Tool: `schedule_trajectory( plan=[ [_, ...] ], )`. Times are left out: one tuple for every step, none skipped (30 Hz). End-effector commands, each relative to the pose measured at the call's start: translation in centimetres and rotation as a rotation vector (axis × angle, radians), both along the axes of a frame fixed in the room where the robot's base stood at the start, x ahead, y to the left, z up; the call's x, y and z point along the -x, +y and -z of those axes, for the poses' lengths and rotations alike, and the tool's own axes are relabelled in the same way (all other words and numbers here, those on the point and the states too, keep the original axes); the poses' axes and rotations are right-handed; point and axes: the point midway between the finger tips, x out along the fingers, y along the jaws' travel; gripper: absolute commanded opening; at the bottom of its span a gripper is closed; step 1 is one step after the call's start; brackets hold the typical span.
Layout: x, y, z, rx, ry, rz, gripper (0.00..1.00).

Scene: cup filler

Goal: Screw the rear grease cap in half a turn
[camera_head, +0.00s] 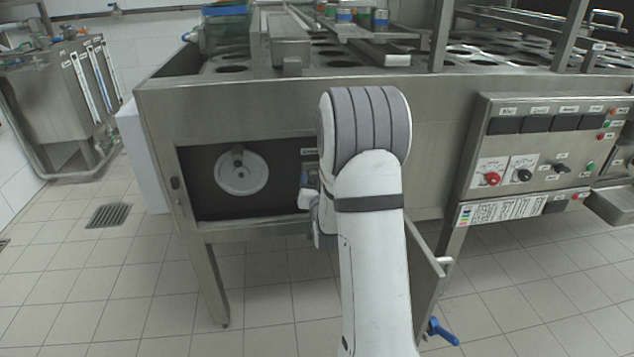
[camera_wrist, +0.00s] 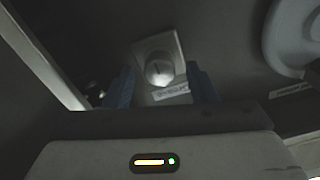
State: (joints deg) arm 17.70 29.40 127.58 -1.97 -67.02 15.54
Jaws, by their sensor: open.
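In the wrist view a small round grey cap (camera_wrist: 159,72) with a dark line on its face sits on a pale square plate. A white label lies just below it, its print too small to read. I take this for the rear grease cap. My gripper (camera_wrist: 160,68) has two blue fingers, open, one on each side of the cap in the picture, with visible gaps. I cannot tell how far the fingers reach in depth. In the head view my arm hides the cap and the fingers.
In the head view the open bay (camera_head: 280,185) in the machine's side holds a grey round disc (camera_head: 241,172). The disc's edge shows at the right of the wrist view (camera_wrist: 292,38). An open door (camera_head: 425,275) hangs below, right of my arm. A control panel (camera_head: 545,145) is farther right.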

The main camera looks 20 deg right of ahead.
Motion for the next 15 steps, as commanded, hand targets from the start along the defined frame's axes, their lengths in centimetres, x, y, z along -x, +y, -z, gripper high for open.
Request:
schedule_trajectory(
  plan=[
    [0.02,-0.02,0.0,0.0,0.0,0.0,0.52],
    [0.02,-0.01,0.01,0.0,0.0,0.0,0.52],
    [0.03,-0.02,0.0,0.0,0.0,0.001,0.48],
    [0.03,-0.03,0.0,0.0,0.0,0.001,0.46],
    [0.03,-0.03,0.0,0.0,0.0,0.001,0.43],
    [0.03,-0.04,0.0,0.0,0.0,0.001,0.4],
    [0.04,-0.04,0.0,0.0,0.0,0.001,0.38],
    [0.05,-0.05,0.01,0.0,0.0,0.001,0.35],
    [0.05,-0.05,0.01,0.0,0.0,0.001,0.32],
    [0.05,-0.05,0.01,0.0,0.0,0.001,0.3],
    [0.05,-0.06,0.01,0.0,0.0,0.001,0.27],
    [0.05,-0.06,0.01,0.0,0.0,0.001,0.24],
    [0.05,-0.07,0.0,0.0,0.0,0.001,0.21],
    [0.06,-0.07,0.0,0.0,0.0,0.001,0.19],
    [0.06,-0.07,0.0,0.0,0.0,0.001,0.16]
  ],
)
